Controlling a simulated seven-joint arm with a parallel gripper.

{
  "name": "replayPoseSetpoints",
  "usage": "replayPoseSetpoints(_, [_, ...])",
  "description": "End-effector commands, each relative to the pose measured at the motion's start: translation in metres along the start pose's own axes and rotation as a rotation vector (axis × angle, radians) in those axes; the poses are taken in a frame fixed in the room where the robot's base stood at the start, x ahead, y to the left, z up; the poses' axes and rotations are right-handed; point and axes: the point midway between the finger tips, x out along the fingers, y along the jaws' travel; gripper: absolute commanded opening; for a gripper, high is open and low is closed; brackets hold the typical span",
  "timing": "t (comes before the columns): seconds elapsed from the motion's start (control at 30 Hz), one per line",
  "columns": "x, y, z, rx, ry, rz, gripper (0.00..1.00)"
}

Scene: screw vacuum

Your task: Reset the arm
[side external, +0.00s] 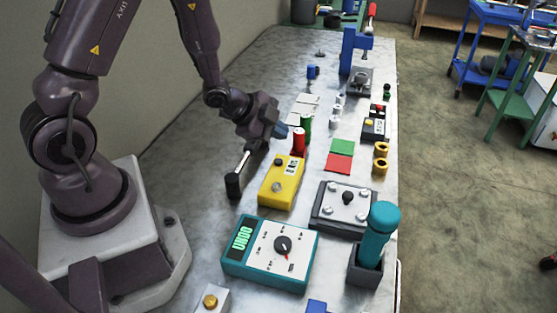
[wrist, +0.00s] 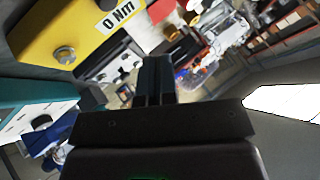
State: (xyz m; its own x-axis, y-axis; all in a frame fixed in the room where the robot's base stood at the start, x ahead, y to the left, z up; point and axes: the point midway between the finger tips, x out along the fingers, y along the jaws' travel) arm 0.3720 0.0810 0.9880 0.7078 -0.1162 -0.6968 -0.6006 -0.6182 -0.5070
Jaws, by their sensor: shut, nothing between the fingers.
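My gripper (side external: 281,131) is at the end of my arm, low over the left part of the bench, with its fingers together and nothing seen between them. In the wrist view my gripper (wrist: 155,62) shows as two dark fingers side by side, pointing up the picture. In the side view it is close to the red cylinder (side external: 298,142) and the green cylinder (side external: 306,123); I cannot tell whether it touches them. The yellow box (side external: 280,182) is just in front of it, and in the wrist view the yellow box (wrist: 62,32) with a "0 Nm" label fills the upper left.
A teal meter (side external: 268,256), a grey plate with screws (side external: 343,208) and a teal screwdriver in a holder (side external: 378,232) occupy the front. A blue press (side external: 352,55) stands at the back. Bare bench lies left of my gripper.

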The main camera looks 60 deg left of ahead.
Motion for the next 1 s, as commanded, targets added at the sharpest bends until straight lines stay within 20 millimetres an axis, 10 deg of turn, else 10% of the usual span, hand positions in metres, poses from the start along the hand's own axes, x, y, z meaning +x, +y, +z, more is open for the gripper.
replayPoseSetpoints(0.47, [-0.035,0.015,0.043,-0.348,-0.422,0.09,0.0])
replayPoseSetpoints(1.0, [-0.216,0.029,-0.066,-0.932,-0.612,0.066,0.0])
